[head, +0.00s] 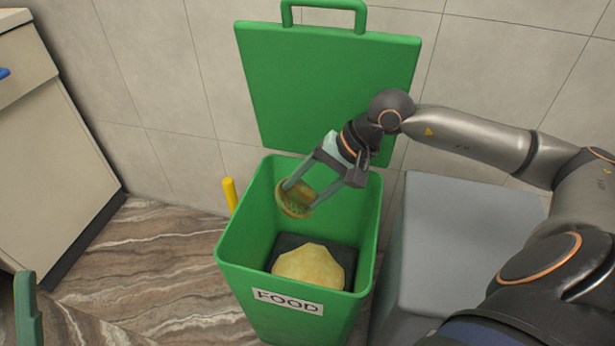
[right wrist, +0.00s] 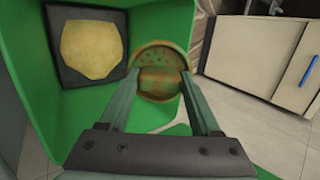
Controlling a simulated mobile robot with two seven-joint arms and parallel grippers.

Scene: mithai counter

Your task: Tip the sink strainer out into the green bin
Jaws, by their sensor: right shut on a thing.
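The sink strainer (head: 294,199) is a small round brass-coloured cup, tilted well over, inside the mouth of the green bin (head: 228,226). My right gripper (head: 299,193) is shut on it; in the right wrist view the strainer (right wrist: 160,56) shows between the fingers (right wrist: 158,92), with small holes in its round face. I cannot tell whether anything is left in it. A pale yellow mass (head: 310,265) lies on the dark bin floor, below and apart from the strainer. A grey-green finger of my left gripper (head: 27,312) shows at the lower left edge; its jaw state is unclear.
The bin's green lid (head: 325,85) stands open behind it. A FOOD label (head: 288,301) is on the front. A grey box-like bin (head: 450,230) stands close on the right, and a yellow post (head: 230,194) on the left. A cream cabinet (head: 50,150) is at far left; marbled floor between is clear.

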